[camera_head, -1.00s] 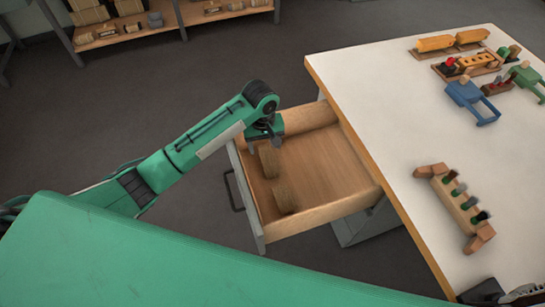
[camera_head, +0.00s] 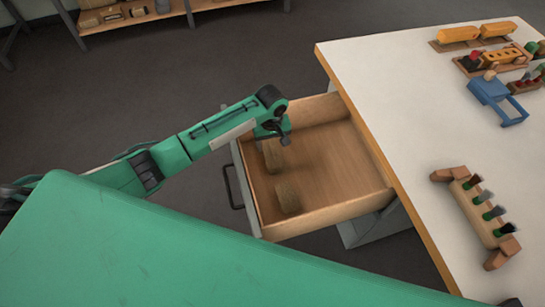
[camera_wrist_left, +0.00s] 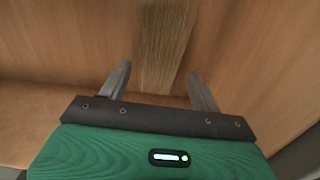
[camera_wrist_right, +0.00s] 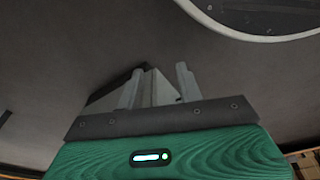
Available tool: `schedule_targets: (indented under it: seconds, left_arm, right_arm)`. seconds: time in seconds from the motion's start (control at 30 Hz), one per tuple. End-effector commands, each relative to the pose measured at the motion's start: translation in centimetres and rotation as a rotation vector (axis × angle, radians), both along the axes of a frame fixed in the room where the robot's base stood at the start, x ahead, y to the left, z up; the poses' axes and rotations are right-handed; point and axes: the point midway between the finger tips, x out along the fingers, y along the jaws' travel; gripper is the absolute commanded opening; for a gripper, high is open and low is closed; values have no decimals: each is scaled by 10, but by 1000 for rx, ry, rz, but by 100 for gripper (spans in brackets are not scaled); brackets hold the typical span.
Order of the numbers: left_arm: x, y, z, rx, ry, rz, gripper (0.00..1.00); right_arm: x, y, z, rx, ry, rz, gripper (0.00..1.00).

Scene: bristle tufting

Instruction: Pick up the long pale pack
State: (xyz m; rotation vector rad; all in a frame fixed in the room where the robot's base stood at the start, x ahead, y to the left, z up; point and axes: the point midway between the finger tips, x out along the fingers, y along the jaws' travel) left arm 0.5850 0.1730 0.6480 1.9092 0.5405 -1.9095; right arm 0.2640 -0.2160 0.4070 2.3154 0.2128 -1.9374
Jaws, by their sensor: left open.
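Two straw-brown bristle packs lie in the open wooden drawer (camera_head: 345,165): one (camera_head: 271,157) close to my left gripper and one (camera_head: 288,198) nearer the drawer's front corner. I cannot tell from the head view which is longer. My left gripper (camera_head: 284,140) is over the drawer beside the first pack. In the left wrist view, a long pale straw pack (camera_wrist_left: 164,40) lies ahead, lined up between the open, empty fingers (camera_wrist_left: 158,72). Contact is not visible. My right gripper (camera_wrist_right: 159,75) shows in its wrist view with its fingers apart and no pack between them.
The white-topped table (camera_head: 400,100) stands right of the drawer. The drawer walls stand close around my left gripper. A shelf (camera_head: 140,18) is at the back.

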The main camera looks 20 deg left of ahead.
Motion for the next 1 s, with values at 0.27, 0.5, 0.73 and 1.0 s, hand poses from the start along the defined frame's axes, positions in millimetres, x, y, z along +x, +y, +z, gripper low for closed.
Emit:
schedule_targets:
  seconds: [0.27,0.5,0.73,1.0]
  left_arm:
    - [-3,-2,-36,2,2,0,64]
    - [-2,-2,-53,0,0,-1,64]
    - [-3,-2,-53,0,0,-1,52]
    - [-2,-2,-52,1,-1,-1,14]
  right_arm:
    - [2,1,6,1,1,-1,36]
    - [10,3,19,4,-8,-2,36]
    - [10,3,20,4,-8,-3,36]
    - [5,2,15,2,3,-3,36]
